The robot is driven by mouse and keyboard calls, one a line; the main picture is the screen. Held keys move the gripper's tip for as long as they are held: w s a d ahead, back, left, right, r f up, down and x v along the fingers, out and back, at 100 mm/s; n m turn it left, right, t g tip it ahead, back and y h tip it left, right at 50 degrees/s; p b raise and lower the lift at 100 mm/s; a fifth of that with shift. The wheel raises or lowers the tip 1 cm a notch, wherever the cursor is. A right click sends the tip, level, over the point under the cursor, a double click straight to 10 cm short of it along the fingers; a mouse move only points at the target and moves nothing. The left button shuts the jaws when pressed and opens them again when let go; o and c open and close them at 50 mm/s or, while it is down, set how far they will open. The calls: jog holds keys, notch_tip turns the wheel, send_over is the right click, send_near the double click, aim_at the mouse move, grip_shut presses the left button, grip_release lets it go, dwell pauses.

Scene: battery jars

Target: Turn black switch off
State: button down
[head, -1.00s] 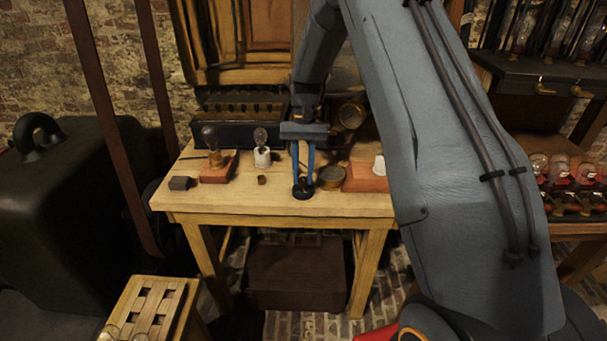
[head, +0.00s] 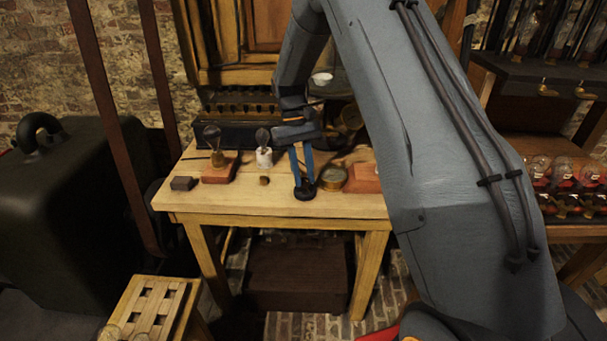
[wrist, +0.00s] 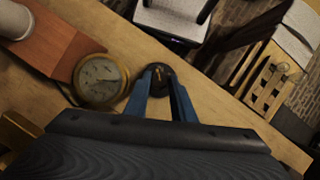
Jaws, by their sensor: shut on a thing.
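The black switch (head: 304,192) is a small round black base near the front edge of the wooden table (head: 250,203). In the wrist view the black switch (wrist: 160,74) shows a small brass-coloured part on top. My gripper (head: 303,180) points down at it from above, its blue fingers close together. In the wrist view my gripper (wrist: 160,88) has its fingertips at the switch's near side, shut on it. The fingers hide part of the switch, and I cannot tell its on or off position.
A round brass gauge (wrist: 101,80) stands close beside the switch. Bulbs on a red-brown base (head: 220,168) and a white holder (head: 264,157) stand to the left, with a small dark block (head: 182,183).

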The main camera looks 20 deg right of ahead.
jog(key=shift+w+r, duration=0.1)
jog(key=c, duration=1.5)
grip_release()
jog(key=b+v, duration=0.2)
jog(key=v, duration=0.5)
jog(key=shift+w+r, duration=0.1)
jog(key=shift+r, duration=0.25)
